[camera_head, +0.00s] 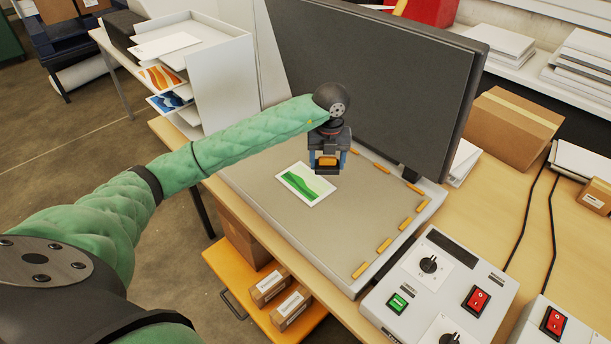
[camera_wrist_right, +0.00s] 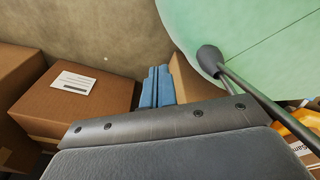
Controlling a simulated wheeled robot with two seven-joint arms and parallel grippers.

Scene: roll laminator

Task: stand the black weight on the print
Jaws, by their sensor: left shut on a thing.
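The print (camera_head: 306,184), a white-bordered sheet with green shapes, lies flat on the grey bed of the press (camera_head: 272,214).
The raised dark lid (camera_head: 375,75) stands behind the bed. Yellow strips line the bed's right side. A control box (camera_head: 440,290) stands at the front right, a cardboard box (camera_head: 515,128) beyond it. Cartons (camera_wrist_right: 80,92) show beside my right gripper.

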